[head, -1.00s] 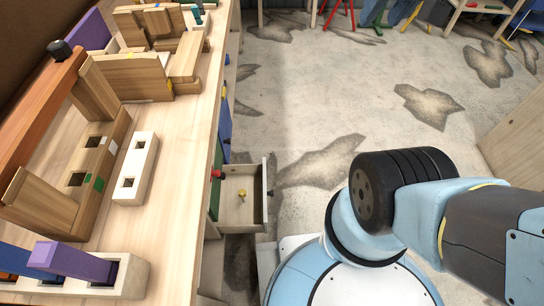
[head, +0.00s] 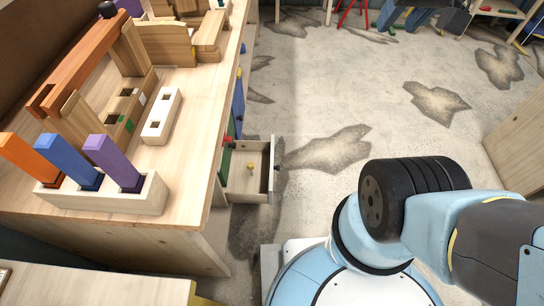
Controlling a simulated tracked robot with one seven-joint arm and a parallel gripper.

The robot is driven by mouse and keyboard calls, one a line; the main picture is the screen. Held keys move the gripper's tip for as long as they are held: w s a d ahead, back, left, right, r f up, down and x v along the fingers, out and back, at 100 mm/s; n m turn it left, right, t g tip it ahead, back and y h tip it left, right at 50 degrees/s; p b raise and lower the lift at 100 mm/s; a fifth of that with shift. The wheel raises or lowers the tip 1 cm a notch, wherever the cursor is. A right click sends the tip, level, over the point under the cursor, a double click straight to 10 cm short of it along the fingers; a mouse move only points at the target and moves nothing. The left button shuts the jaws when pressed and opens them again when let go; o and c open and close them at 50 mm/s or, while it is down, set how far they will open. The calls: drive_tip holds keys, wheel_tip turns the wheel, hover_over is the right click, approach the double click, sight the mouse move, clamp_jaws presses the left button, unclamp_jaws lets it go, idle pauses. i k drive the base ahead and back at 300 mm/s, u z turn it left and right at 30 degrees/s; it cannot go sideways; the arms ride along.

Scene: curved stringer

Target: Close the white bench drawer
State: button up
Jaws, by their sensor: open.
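The white bench drawer (head: 245,185) stands pulled out from the side of the wooden bench (head: 190,190), left of my base in the head view. It is pale inside, with its front panel and a dark knob (head: 277,168) on the right, facing the open floor. A small yellow object (head: 250,167) lies inside it. My arm is folded at the lower right, apart from the drawer. My gripper is not in view.
On the bench are a long block with orange, blue and purple pegs (head: 110,165), a white block with holes (head: 161,116) and wooden structures. A pale wooden surface (head: 90,285) is at the lower left. Patchy concrete floor (head: 350,90) right of the drawer is clear.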

sight(243, 187)
drive_tip(key=u, duration=0.2)
drive_tip(key=i, duration=0.15)
drive_tip(key=u, duration=2.55)
drive_tip(key=k, duration=1.15)
drive_tip(key=z, duration=1.5)
drive_tip(key=i, duration=1.1)
drive_tip(key=u, duration=0.05)
